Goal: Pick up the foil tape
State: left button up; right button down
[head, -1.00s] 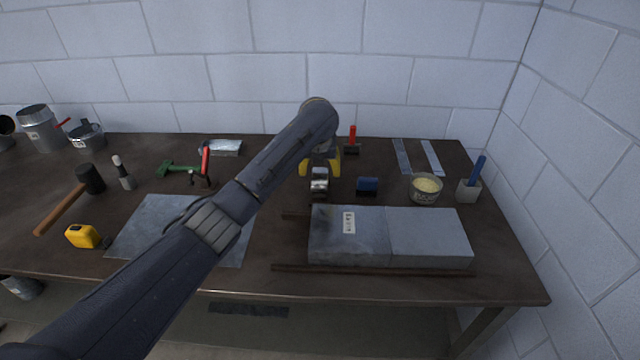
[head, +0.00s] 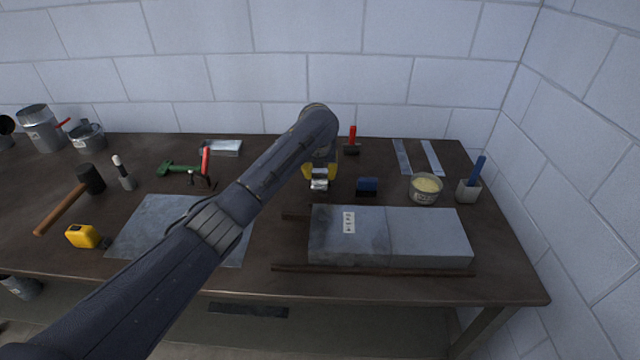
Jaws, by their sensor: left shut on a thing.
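The foil tape (head: 319,184) is a small silvery roll on the dark workbench, just behind the grey duct block. My left gripper (head: 320,173) has yellow fingers, one on each side of the roll, shut on it. My left arm comes in from the lower left and hides part of the gripper from above. I cannot tell whether the roll is clear of the bench. My right gripper is not in view.
The grey duct (head: 430,238) lies close in front of the gripper. A blue-black block (head: 367,186) and a bowl of yellowish paste (head: 425,189) stand to the right. A red-handled tool (head: 352,140) stands behind. A metal sheet (head: 160,228) lies left.

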pick_arm(q)
jog(key=shift+c, duration=1.1)
jog(key=shift+r, duration=0.1)
notch_tip(320, 180, up, 20)
